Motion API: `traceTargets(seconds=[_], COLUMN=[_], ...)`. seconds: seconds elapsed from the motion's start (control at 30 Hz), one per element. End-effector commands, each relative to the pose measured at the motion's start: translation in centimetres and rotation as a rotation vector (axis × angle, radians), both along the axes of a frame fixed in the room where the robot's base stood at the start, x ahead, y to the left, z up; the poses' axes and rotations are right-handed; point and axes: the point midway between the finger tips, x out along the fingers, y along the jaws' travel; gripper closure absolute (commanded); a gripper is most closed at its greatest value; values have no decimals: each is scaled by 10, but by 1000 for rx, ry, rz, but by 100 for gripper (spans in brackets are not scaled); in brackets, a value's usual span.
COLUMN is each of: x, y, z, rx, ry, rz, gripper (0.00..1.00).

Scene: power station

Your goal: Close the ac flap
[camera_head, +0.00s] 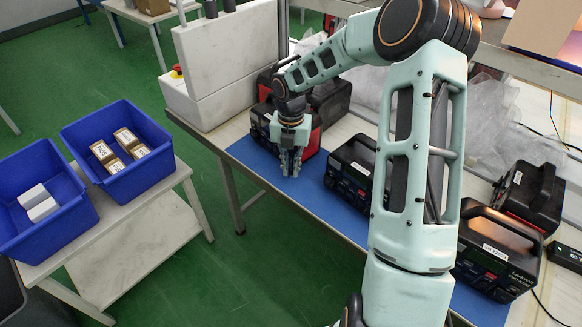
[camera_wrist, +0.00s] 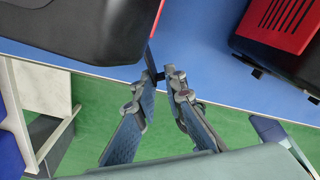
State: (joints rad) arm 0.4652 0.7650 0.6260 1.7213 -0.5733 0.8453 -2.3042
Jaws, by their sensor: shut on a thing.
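My gripper (camera_head: 291,168) points down over the blue mat, at the front of a black-and-red power station (camera_head: 313,146) at the table's far end. In the wrist view my gripper (camera_wrist: 164,76) has its fingertips close together on a small thin dark piece, which looks like the ac flap (camera_wrist: 151,59). The flap juts from the lower edge of the power station (camera_wrist: 75,30), whose black casing fills the upper left. The fingers hide part of the flap, and its exact angle cannot be told. In the head view the flap is hidden or too small to see.
Another power station (camera_head: 352,170) stands to the right on the blue mat (camera_head: 255,158); more stand nearer. A white block-shaped machine (camera_head: 225,60) is at the left. Blue bins (camera_head: 118,150) sit on a separate low table. Green floor lies between the tables.

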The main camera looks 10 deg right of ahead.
Motion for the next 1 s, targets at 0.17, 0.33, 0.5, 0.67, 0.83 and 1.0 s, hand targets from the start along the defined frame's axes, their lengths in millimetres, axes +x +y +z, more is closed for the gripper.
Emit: traceTargets(seconds=[0.17, 0.33, 0.5, 0.67, 0.83, 1.0], x=[0, 1, 2, 5, 9, 14], y=[0, 1, 6, 12, 17, 22], z=[1, 1, 1, 1, 0, 0], rx=[-1, -2, -2, -3, -2, -3], ry=[-1, 0, 1, 1, 1, 0], rz=[-17, -61, -161, -300, -462, -625], gripper=[100, 100, 100, 100, 100, 100])
